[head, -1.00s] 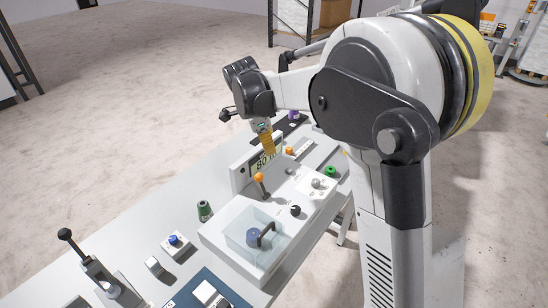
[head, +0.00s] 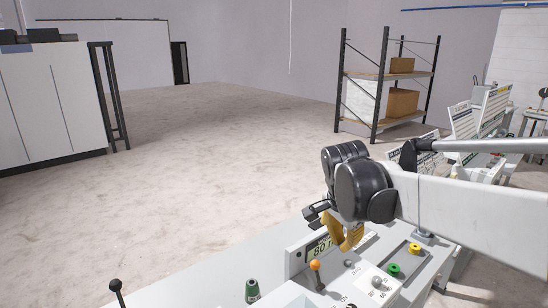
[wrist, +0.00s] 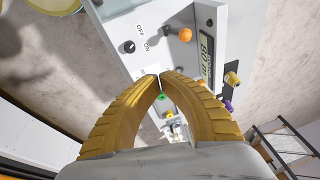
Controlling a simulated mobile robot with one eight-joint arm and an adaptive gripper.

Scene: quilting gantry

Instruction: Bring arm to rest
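My arm reaches in from the right of the head view. My gripper (head: 346,238) hangs over the white control panel (head: 283,297), close to its "80" display (head: 321,249) and behind an orange-knobbed lever (head: 315,266). In the wrist view my gripper (wrist: 160,77) has its two yellow fingers curved together with the tips meeting. Nothing shows between them. The wrist view also shows the orange knob (wrist: 184,34) and an ON/OFF dial (wrist: 129,47) beyond the fingers. The lower panel is outside the head view.
A green button (head: 393,269) and a yellow button (head: 414,249) sit right of the gripper. A green cylinder (head: 252,291) and black-knobbed lever (head: 116,287) are at left. A shelf rack (head: 381,84) stands behind. The floor (head: 190,150) at left is open.

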